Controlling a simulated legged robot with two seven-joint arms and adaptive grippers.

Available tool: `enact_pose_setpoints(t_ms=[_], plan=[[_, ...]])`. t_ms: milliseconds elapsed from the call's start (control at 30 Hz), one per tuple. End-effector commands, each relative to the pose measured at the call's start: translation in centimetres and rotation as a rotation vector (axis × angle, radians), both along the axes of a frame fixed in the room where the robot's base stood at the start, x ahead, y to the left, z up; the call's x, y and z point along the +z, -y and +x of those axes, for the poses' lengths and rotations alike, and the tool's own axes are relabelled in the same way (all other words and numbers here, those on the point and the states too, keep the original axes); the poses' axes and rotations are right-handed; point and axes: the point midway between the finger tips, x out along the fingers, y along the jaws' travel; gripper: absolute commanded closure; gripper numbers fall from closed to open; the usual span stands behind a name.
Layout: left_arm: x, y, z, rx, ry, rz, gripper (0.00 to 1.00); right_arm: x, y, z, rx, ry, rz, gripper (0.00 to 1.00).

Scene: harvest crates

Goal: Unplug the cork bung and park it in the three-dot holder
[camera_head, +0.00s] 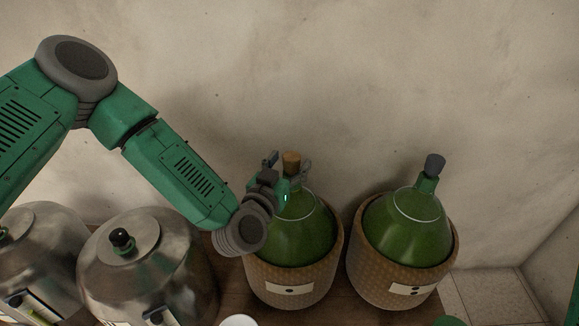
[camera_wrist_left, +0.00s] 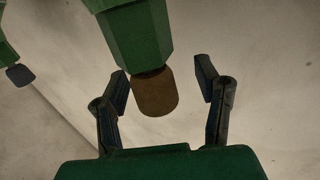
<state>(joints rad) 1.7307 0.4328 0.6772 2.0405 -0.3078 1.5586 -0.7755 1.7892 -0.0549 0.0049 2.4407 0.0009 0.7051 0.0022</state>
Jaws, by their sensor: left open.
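The brown cork bung (camera_head: 291,162) sits in the neck of the left green bottle (camera_head: 303,235), which stands in a wicker basket. My left gripper (camera_head: 288,168) is open at that neck, its fingers on either side of the cork. In the left wrist view the cork (camera_wrist_left: 155,93) is between the two open fingers (camera_wrist_left: 161,80). A clear gap shows on the right; the left finger is closer to the cork, and I cannot tell if it touches. The basket's label (camera_head: 293,289) shows one dot. No three-dot holder can be made out. My right gripper is not in view.
A second green bottle (camera_head: 408,228) with a dark grey stopper (camera_head: 434,164) stands to the right in its basket, labelled with dots. Two metal vessels (camera_head: 150,270) stand at the left below my arm. A white round object (camera_head: 238,321) is cut off at the bottom edge.

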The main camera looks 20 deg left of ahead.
Motion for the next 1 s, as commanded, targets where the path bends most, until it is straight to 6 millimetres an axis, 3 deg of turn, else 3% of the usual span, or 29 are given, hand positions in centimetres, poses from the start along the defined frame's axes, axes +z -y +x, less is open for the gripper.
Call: enact_pose_setpoints(t_ms=[167, 233, 333, 733, 767, 1000], plan=[[0.1, 0.2, 0.0, -0.001, 0.000, 0.002, 0.43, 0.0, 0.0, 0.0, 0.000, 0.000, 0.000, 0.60], [0.1, 0.2, 0.0, -0.001, 0.000, 0.002, 0.60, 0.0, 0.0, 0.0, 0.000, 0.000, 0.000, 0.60], [0.1, 0.1, 0.0, -0.001, 0.000, 0.000, 0.95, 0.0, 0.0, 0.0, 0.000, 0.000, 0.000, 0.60], [0.3, 0.0, 0.0, 0.000, -0.001, 0.001, 0.96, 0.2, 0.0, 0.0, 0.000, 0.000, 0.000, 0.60], [0.5, 0.0, 0.0, 0.000, 0.000, 0.001, 1.00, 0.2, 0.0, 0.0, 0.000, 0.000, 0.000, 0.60], [5.1, 0.0, 0.0, -0.001, 0.004, 0.001, 1.00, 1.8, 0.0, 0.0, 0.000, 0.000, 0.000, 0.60]])
